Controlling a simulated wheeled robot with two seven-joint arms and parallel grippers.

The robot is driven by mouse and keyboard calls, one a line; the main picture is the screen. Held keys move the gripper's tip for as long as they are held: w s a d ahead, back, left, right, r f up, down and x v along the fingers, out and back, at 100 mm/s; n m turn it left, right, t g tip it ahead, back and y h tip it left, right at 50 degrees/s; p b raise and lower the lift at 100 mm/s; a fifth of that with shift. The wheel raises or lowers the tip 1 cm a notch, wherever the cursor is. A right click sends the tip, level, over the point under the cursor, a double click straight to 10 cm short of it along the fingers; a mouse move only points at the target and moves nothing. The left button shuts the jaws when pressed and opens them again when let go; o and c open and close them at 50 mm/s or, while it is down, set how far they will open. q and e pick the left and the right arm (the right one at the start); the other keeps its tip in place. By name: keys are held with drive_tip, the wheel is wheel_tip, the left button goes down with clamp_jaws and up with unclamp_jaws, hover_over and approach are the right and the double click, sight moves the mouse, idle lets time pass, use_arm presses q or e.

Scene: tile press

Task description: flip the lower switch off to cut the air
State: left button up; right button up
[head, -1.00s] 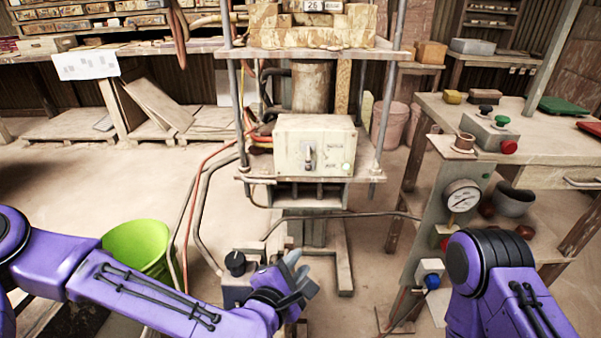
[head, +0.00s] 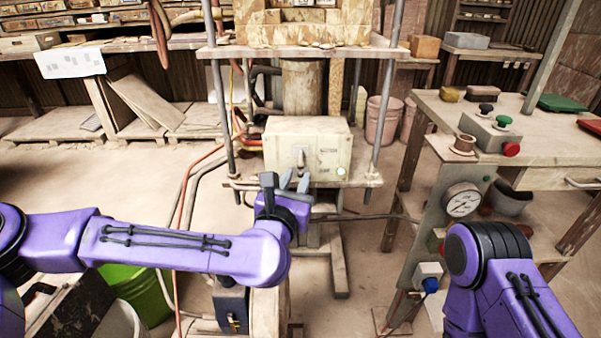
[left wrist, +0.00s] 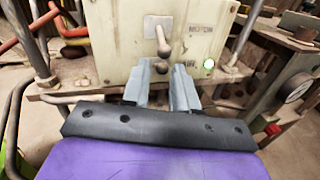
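The pale switch box (head: 325,150) stands on the press's lower shelf. In the left wrist view the box (left wrist: 118,30) fills the top middle. Its upper lever (left wrist: 163,40), beside a "MOTOR" label, hangs downward. The lower switch (left wrist: 160,67) shows as a small knob just below it, beside the "AIR" label; its position is hard to tell. A green lamp (left wrist: 208,65) glows to the right. My left gripper (head: 286,182) is in front of and below the box's lower face. Its fingers (left wrist: 165,85) are apart and empty, below the knob. My right gripper is out of view.
A hose and cables run left of the press. A pressure gauge (head: 462,201) and a post with a blue button (head: 430,285) stand to the right. A green bucket (head: 140,295) is below my left arm. The press's shelf edge (left wrist: 70,92) lies close to the gripper.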

sight(299, 174)
use_arm(q)
drive_tip(key=shift+x, duration=1.55)
clamp_jaws()
wheel_tip(299, 174, down, 3)
drive_tip(key=m+t+h+b, duration=0.1)
drive_tip(key=t+b, duration=0.2)
drive_tip(key=b, duration=0.9)
drive_tip(key=shift+s+r, duration=0.1)
drive_tip(key=shift+s, duration=0.1)
use_arm(e)
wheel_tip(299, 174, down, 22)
drive_tip(key=b, duration=1.1)
use_arm(q)
drive_tip(key=m+t+h+b, duration=0.1)
drive_tip(key=t+h+b, duration=0.1)
drive_tip(key=m+t+h+b, duration=0.2)
drive_tip(key=t, duration=0.1)
drive_tip(key=shift+w+f, duration=0.15)
drive_tip(key=shift+f, duration=0.1)
drive_tip(key=shift+r+m+h, duration=0.15)
drive_tip(key=shift+m+h, duration=0.25)
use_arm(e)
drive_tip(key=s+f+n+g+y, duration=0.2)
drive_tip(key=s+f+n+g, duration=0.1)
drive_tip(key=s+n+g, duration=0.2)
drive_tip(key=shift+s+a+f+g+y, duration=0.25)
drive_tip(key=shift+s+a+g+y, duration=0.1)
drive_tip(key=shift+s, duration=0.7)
use_arm(q)
unclamp_jaws()
